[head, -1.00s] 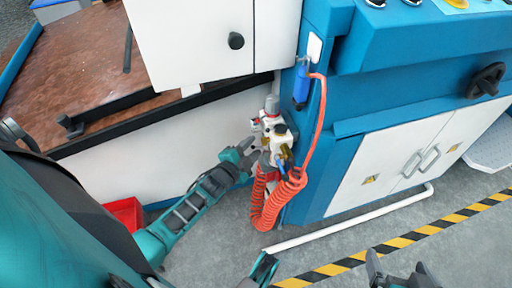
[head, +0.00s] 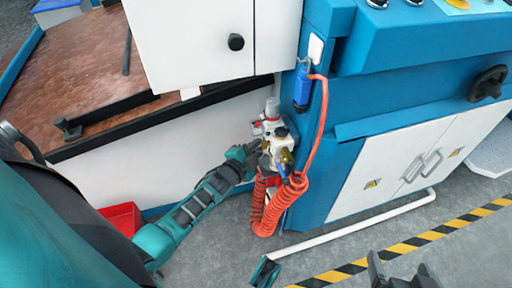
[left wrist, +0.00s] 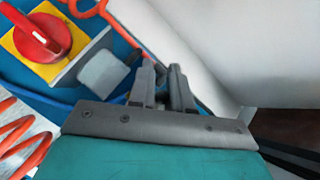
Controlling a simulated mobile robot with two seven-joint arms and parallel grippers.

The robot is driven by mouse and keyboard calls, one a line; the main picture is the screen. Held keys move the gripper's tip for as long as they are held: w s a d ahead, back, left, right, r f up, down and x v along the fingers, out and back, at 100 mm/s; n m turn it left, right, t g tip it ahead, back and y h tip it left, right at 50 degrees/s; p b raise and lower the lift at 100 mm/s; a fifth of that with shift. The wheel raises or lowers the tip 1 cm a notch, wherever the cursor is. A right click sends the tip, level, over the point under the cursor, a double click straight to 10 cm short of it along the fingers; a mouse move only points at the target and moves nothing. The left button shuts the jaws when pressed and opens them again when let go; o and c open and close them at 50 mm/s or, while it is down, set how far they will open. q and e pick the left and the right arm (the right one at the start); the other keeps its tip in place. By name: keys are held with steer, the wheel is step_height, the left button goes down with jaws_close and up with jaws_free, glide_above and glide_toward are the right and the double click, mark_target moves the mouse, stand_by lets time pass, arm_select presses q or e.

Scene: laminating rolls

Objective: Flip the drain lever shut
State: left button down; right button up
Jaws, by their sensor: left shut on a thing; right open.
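A white and grey valve unit (head: 272,128) with brass and red parts is mounted on the blue machine's left corner. My left gripper (head: 261,150) reaches in from the left and is at the unit's lower left side. In the left wrist view its fingers (left wrist: 166,88) are close together, shut on what seems to be the drain lever; the fingers hide most of it, so its position cannot be told. My right gripper (head: 402,279) is open and empty at the bottom edge, over the floor.
A coiled orange hose (head: 267,208) hangs just below and right of the unit. A red knob on a yellow plate (left wrist: 40,38) shows in the left wrist view. A red bin (head: 122,217) and a white floor pipe (head: 350,221) are nearby.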

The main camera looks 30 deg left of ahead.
arm_select(q)
steer(key=shift+a+r, duration=0.1)
steer(key=shift+w, duration=0.1)
steer(key=shift+w+r+m+h, duration=0.1)
steer(key=shift+w+m+h, duration=0.15)
steer(key=shift+m+h, duration=0.45)
steer(key=shift+w+r+m+h, duration=0.1)
steer(key=shift+w+m+h, duration=0.15)
steer(key=shift+m+h, duration=0.45)
steer(key=c, duration=1.1)
jaws_free()
steer(key=shift+c, duration=0.2)
steer(key=shift+f, duration=0.1)
steer(key=shift+s, duration=0.1)
